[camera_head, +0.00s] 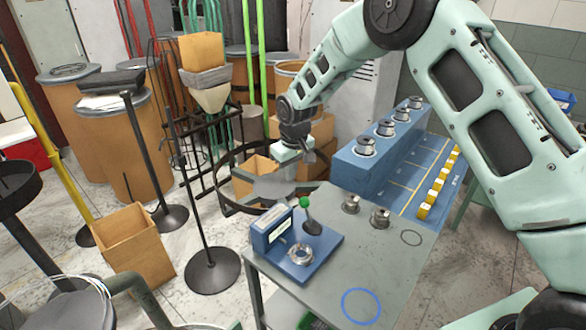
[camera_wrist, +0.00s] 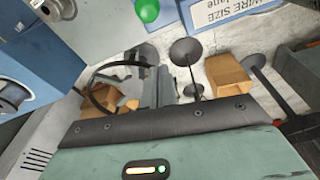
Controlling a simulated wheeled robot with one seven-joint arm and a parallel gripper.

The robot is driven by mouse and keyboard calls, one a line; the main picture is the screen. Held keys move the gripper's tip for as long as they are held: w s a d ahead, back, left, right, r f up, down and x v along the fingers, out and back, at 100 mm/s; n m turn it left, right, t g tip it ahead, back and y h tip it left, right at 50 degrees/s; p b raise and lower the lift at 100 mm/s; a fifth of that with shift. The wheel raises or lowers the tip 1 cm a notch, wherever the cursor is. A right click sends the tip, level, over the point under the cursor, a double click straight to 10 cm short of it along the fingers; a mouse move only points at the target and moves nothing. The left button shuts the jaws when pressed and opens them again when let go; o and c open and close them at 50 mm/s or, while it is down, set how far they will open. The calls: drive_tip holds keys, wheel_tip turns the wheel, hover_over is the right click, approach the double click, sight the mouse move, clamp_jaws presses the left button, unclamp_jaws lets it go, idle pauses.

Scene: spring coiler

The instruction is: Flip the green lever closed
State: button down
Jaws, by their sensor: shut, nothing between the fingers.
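The green lever (camera_head: 305,202) has a round green knob on a dark stalk and stands up from the blue wire gauge fixture (camera_head: 271,235), nearly upright. The fixture sits at the table's left side, with a metal ring in front of the lever. My gripper (camera_head: 273,188) is above and behind the fixture, apart from the knob. In the wrist view my gripper (camera_wrist: 163,84) has its fingers together with nothing between them. The green knob (camera_wrist: 147,10) shows at the top edge, beyond the fingertips, next to the blue fixture with its "WIRE SIZE" label (camera_wrist: 222,12).
Two metal spools (camera_head: 380,217) stand on the grey table (camera_head: 345,265) right of the fixture. A long blue block (camera_head: 365,170) with several spools stands behind them. A blue circle (camera_head: 361,306) marks bare tabletop in front. A cardboard box (camera_head: 255,180) and black stands are beyond the table.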

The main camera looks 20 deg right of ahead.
wheel_tip(320, 180, down, 6)
drive_tip(key=s+d+p, duration=0.1)
drive_tip(key=s+p, duration=0.1)
drive_tip(key=p, duration=0.3)
drive_tip(key=shift+s+d, duration=0.2)
drive_tip(key=shift+s, duration=0.05)
